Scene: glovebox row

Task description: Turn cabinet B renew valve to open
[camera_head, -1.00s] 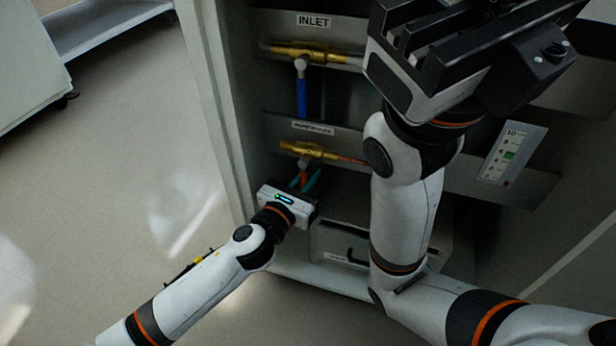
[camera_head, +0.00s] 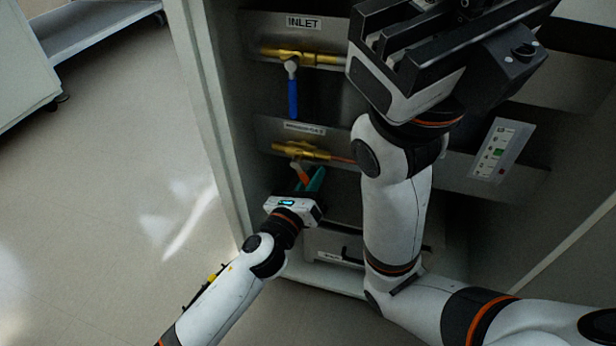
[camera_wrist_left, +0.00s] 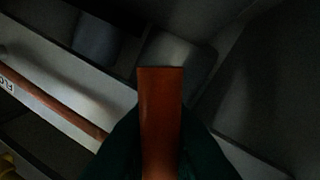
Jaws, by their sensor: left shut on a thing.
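The lower valve has a brass body (camera_head: 302,151) on the middle panel inside the cabinet, with an orange lever handle (camera_head: 301,174) slanting down and to the right. My left gripper (camera_head: 313,181) is shut on this handle with its green fingers. In the left wrist view the orange handle (camera_wrist_left: 160,115) stands between the dark fingers (camera_wrist_left: 120,150). The label above this valve is too small to read. My right gripper (camera_head: 435,55) is raised at the upper right; its fingertips do not show clearly.
A second brass valve (camera_head: 310,57) with a blue handle (camera_head: 292,95) hanging down sits above, under an INLET label (camera_head: 304,22). A white indicator panel (camera_head: 502,150) is at the right. My right arm covers the middle of the cabinet. Floor at left is clear.

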